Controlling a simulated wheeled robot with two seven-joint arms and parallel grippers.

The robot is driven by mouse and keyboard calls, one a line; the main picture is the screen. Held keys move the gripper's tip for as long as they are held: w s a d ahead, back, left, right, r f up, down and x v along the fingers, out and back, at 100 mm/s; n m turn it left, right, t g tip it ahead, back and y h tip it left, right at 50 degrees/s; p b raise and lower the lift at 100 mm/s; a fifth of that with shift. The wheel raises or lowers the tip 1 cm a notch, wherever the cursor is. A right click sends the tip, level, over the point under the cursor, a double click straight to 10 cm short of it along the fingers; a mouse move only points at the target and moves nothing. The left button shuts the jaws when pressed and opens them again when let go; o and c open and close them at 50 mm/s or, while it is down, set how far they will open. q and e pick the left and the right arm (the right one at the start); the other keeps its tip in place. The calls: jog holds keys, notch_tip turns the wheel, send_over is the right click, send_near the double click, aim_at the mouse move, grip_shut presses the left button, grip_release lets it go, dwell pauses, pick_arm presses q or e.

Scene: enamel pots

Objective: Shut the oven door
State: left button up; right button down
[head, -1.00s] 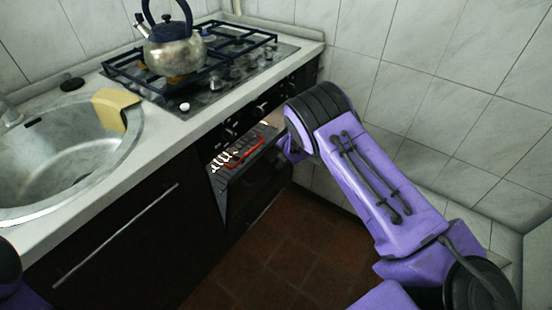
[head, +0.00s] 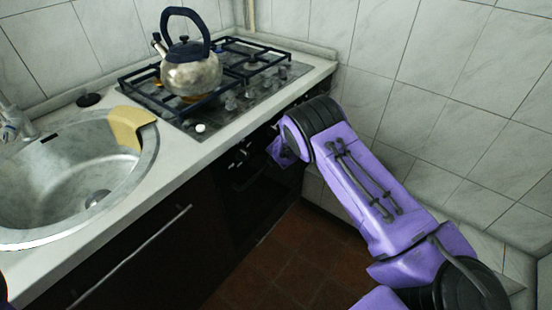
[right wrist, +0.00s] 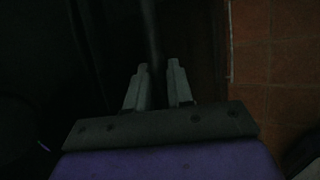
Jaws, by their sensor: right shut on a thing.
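The oven door (head: 262,208) is a dark panel below the gas hob. In the head view it stands upright, flush or nearly flush with the cabinet front, and no lit interior shows. I cannot tell whether a small gap is left. My right gripper (right wrist: 158,84) is at the top of the door; in the head view my own wrist hides its fingers. In the right wrist view its two fingers are shut around the oven's bar handle (right wrist: 151,38), which runs between them. My left gripper is out of view.
A kettle (head: 190,72) stands on the hob (head: 272,82) above the oven. A tiled wall (head: 430,80) is close on the right. The red-brown floor (head: 290,255) before the oven is clear.

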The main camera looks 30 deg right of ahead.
jog(key=shift+w+a+r, duration=0.2)
jog(key=shift+w+r, duration=0.15)
jog(key=c, duration=1.4)
grip_release()
jog(key=shift+r, duration=0.1)
jog(key=shift+a, duration=0.1)
jog(key=v, duration=1)
jog(key=shift+s+d, duration=0.25)
jog(key=shift+s, duration=0.2)
jog(key=shift+a, duration=0.1)
